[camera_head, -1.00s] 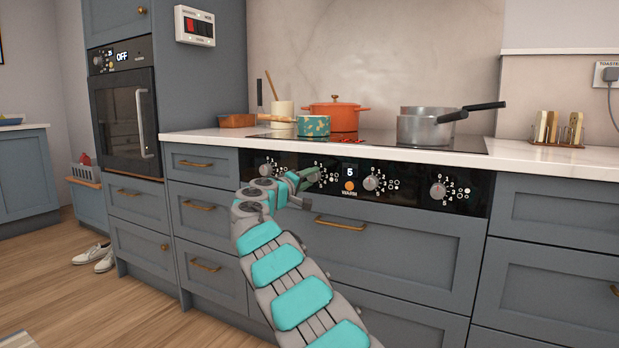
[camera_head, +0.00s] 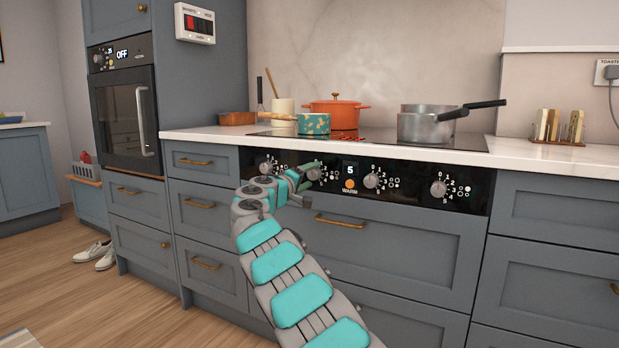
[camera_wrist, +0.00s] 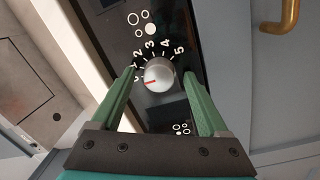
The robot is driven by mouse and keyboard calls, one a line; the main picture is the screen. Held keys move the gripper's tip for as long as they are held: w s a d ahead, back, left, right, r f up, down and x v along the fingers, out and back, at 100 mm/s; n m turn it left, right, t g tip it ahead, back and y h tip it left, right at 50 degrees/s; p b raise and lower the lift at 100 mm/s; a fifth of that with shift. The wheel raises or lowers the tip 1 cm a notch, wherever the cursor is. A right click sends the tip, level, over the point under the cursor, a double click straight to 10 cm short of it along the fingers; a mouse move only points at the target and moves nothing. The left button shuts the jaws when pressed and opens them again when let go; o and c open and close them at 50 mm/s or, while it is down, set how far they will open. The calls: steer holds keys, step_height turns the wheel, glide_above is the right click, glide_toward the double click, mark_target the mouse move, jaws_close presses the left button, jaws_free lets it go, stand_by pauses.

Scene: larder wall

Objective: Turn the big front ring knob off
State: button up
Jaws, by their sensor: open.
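The control panel (camera_head: 400,184) carries several round silver knobs in a row. My gripper (camera_head: 312,184) is at the second knob from the left (camera_head: 314,174). In the wrist view, a silver knob (camera_wrist: 158,75) sits between my green fingers (camera_wrist: 160,78), with a gap on each side. Its red mark points left, toward the 0 end of the scale. The gripper is open and holds nothing. The panel display (camera_head: 350,170) reads 5, above a lit orange WARM lamp (camera_head: 350,185). Which knob is the big front ring one I cannot tell for sure.
An orange pot (camera_head: 336,112), a patterned teal pot (camera_head: 313,124) and grey saucepans (camera_head: 425,127) stand on the hob above. A brass drawer handle (camera_head: 341,222) sticks out just below the panel.

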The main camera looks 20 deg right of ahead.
steer(key=v, duration=0.7)
steer(key=shift+s+a+b, duration=0.25)
steer(key=shift+a+b, duration=0.1)
